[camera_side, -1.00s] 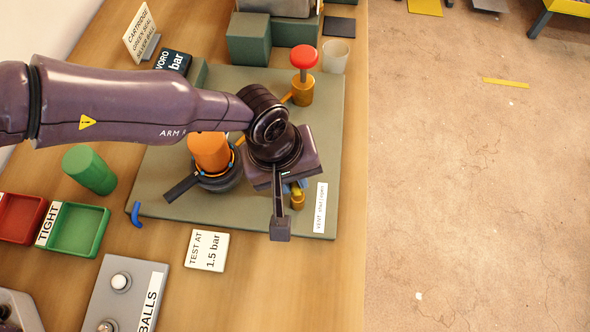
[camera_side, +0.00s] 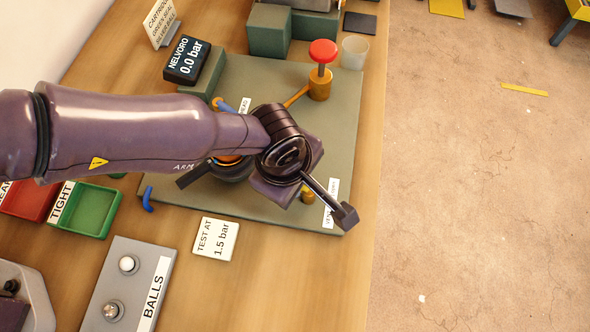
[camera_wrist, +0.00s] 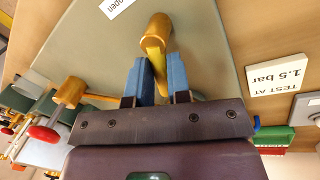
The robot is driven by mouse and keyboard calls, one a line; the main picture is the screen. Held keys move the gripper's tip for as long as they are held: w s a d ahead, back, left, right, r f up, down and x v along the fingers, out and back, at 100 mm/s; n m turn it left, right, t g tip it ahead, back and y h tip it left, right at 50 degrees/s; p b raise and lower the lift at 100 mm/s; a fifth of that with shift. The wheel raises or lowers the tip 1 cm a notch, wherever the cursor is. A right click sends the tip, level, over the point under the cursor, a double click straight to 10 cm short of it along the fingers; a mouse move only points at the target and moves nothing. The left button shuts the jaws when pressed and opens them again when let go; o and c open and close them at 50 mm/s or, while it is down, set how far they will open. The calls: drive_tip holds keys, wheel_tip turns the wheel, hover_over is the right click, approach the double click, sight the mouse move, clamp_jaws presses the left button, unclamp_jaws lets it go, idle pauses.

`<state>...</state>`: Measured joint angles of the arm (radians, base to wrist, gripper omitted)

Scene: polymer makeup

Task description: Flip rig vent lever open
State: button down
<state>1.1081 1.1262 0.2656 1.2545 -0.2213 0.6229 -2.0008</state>
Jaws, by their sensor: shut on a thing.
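The vent valve is a brass post (camera_wrist: 158,27) with a short yellow lever (camera_wrist: 153,58), seen in the wrist view. My gripper (camera_wrist: 159,74) has its blue finger pads on either side of the lever and is shut on it.
A red-knobbed brass pump (camera_side: 321,70) and a clear cup (camera_side: 354,52) stand at the rig's back right. The gauge (camera_side: 187,60) reads 0.0 bar. My arm mostly covers the rig's middle fitting (camera_side: 232,167). A "TEST AT 1.5 bar" card (camera_side: 215,238) lies in front.

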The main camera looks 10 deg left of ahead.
drive_tip(key=shift+s+d+n, duration=0.15)
drive_tip(key=shift+s+n, duration=0.1)
drive_tip(key=shift+n, duration=0.25)
drive_tip(key=c, duration=1.1)
unclamp_jaws()
drive_tip(key=shift+w, duration=0.1)
drive_tip(key=r, duration=0.4)
drive_tip(key=s+r, duration=0.1)
drive_tip(key=r, duration=0.3)
drive_tip(key=s+a+r, duration=0.1)
drive_tip(key=r, duration=0.3)
drive_tip(key=shift+s+r, duration=0.2)
drive_tip(key=shift+r, duration=0.15)
